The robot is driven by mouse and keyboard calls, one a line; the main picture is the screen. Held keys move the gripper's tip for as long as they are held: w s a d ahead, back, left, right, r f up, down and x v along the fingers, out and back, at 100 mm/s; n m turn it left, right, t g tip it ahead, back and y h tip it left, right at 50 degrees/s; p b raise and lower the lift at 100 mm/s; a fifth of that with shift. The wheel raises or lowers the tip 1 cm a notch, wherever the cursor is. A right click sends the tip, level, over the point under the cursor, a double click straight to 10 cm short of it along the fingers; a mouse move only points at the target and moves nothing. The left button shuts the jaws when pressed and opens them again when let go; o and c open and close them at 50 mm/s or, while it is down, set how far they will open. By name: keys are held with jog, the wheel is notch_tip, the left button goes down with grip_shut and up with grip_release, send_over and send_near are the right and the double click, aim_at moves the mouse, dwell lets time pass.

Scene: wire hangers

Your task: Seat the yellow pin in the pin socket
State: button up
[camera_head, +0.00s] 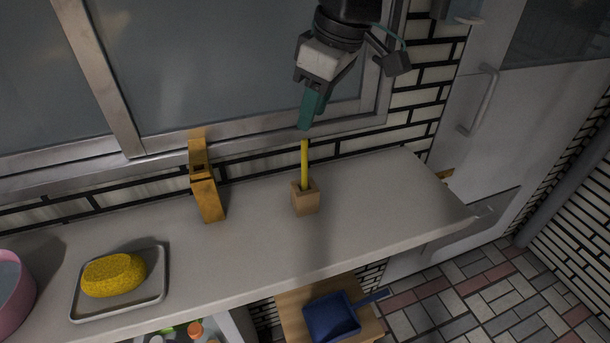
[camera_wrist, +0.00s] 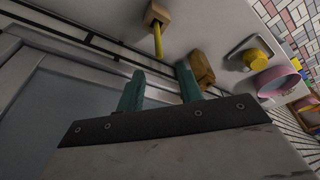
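The yellow pin (camera_head: 304,165) stands upright with its lower end in the pin socket (camera_head: 306,202), a small wooden block on the counter. How deep the pin sits is hidden by the block. My gripper (camera_head: 306,126) is above the pin, its teal fingers pointing down and its tips a little above the pin's top. In the wrist view the two fingers of my gripper (camera_wrist: 161,70) are apart with nothing between them. The pin (camera_wrist: 158,42) and the socket (camera_wrist: 157,14) show beyond the fingertips there.
An orange-brown wooden stand (camera_head: 206,195) is left of the socket, near the wall. A yellow sponge (camera_head: 113,274) lies on a grey tray (camera_head: 159,286), with a pink bowl (camera_head: 14,290) at far left. The counter (camera_head: 385,205) right of the socket is clear. A window frame (camera_head: 270,137) is behind.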

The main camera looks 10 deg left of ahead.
aim_at(305, 140)
jog(key=x, duration=0.7)
jog(key=shift+f, duration=0.35)
grip_shut()
